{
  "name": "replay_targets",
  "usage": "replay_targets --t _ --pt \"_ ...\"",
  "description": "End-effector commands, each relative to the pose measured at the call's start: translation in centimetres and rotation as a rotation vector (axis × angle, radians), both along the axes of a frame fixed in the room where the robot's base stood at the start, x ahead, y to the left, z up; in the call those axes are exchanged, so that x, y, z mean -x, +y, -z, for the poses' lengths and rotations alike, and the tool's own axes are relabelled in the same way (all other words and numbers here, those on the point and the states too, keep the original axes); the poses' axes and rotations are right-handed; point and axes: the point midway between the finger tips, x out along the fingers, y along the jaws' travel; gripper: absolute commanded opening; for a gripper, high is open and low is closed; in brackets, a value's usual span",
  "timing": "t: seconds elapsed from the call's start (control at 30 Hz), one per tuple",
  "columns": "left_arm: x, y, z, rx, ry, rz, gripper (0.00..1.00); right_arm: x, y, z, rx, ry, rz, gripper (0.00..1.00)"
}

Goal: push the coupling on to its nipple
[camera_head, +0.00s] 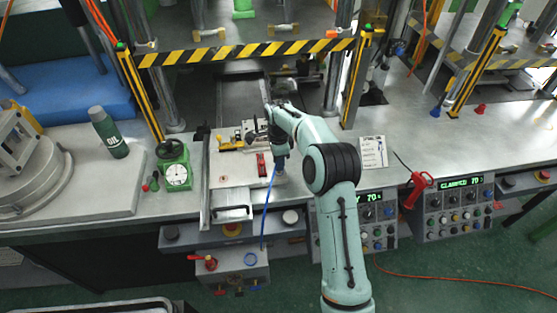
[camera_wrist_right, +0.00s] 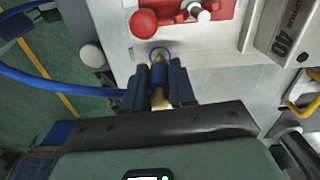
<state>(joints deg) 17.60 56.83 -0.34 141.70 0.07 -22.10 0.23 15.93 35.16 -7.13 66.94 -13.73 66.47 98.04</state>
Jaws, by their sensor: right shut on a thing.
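In the right wrist view, my right gripper (camera_wrist_right: 158,80) is shut on the coupling (camera_wrist_right: 158,74), a small blue body with brass showing below it. The coupling's far end is right at the brass nipple (camera_wrist_right: 160,54), which sits in a round fitting on the pale metal block. I cannot tell whether they are apart, touching or seated. A blue hose (camera_wrist_right: 55,87) runs from the left toward the gripper. In the head view, my right gripper (camera_head: 280,162) is over the machine's plate, with the hose (camera_head: 267,205) hanging in front; the coupling is too small to make out there. My left gripper is not in view.
A red clamp with a red ball knob (camera_wrist_right: 144,23) is just beyond the fitting. A green dial gauge (camera_head: 178,175) and an oil bottle (camera_head: 109,132) stand at the left. A striped bar (camera_head: 245,51) crosses behind.

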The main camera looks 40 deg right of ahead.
Motion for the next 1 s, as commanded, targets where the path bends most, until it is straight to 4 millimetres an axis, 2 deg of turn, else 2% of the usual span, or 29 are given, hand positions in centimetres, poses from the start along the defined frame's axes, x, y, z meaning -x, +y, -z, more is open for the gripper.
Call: replay_targets --t 0.93,0.97,1.0 --pt "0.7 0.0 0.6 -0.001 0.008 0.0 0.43 0.0 0.0 2.4 0.001 0.0 0.0 0.0" --pt "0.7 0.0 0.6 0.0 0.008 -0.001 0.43 0.0 0.0 2.4 0.001 0.0 0.0 0.32" --pt "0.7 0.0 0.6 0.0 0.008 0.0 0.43 0.0 0.0 2.3 0.0 -0.001 0.0 0.45"
